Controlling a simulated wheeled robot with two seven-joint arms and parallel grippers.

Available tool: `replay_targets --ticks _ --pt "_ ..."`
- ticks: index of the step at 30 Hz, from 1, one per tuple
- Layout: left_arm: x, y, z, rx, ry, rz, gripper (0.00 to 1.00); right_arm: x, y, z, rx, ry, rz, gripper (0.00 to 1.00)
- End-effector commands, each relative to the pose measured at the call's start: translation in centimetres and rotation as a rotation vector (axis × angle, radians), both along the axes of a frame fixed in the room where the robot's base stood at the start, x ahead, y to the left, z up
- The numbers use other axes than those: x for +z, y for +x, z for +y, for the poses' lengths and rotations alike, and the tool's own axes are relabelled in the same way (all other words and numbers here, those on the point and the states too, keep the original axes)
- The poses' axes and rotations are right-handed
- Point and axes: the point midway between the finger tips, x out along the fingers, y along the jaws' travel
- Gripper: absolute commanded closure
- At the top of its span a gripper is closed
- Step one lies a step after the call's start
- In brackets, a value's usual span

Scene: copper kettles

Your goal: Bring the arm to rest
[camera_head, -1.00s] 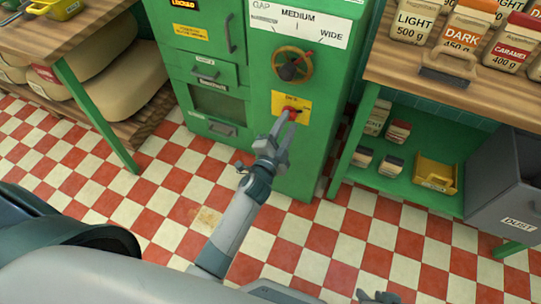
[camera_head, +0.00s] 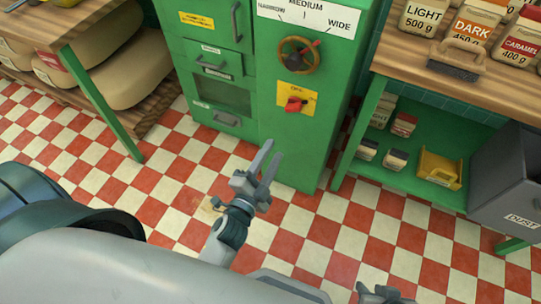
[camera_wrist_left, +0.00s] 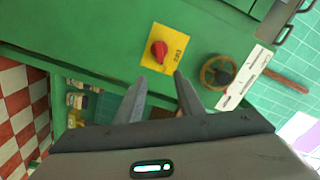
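My left gripper (camera_head: 273,149) is in front of the lower part of the green machine (camera_head: 290,145), apart from it. Its two fingers are spread with nothing between them, as the left wrist view also shows (camera_wrist_left: 160,77). The red switch (camera_head: 294,104) on its yellow plate is in plain sight above the fingertips. It also shows in the left wrist view (camera_wrist_left: 159,50), beyond the fingers and clear of them. My right gripper (camera_head: 383,296) is only partly in view at the bottom edge, and its fingers cannot be made out.
A brown handwheel (camera_head: 298,55) sits above the switch. A wooden counter (camera_head: 410,75) with labelled jars and a green lower shelf stands right. A grey dust bin (camera_head: 505,180) is far right. A wooden table (camera_head: 55,30) with sacks below stands left. The checkered floor between is clear.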

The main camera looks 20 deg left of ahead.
Motion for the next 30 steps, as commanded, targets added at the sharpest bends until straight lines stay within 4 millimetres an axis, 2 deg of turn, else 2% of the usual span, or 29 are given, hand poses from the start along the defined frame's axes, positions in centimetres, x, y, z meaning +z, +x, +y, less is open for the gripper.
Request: replay_targets --ticks 12,22,26,30 --pt "0.0 -0.4 0.0 0.000 0.000 0.000 0.66 0.3 0.5 0.1 0.001 0.002 -0.014 0.69" --pt "-0.1 -0.4 0.2 0.005 -0.006 0.006 0.66 -0.2 -0.3 -0.1 0.001 -0.002 0.004 0.69" --pt "-0.5 -0.7 0.9 0.032 -0.047 0.039 0.66 -0.1 -0.1 -0.1 0.001 -0.002 0.001 0.69" --pt "-1.7 -1.5 2.6 0.095 -0.146 0.124 0.66 -0.1 0.0 0.0 0.000 -0.001 -0.001 0.69"
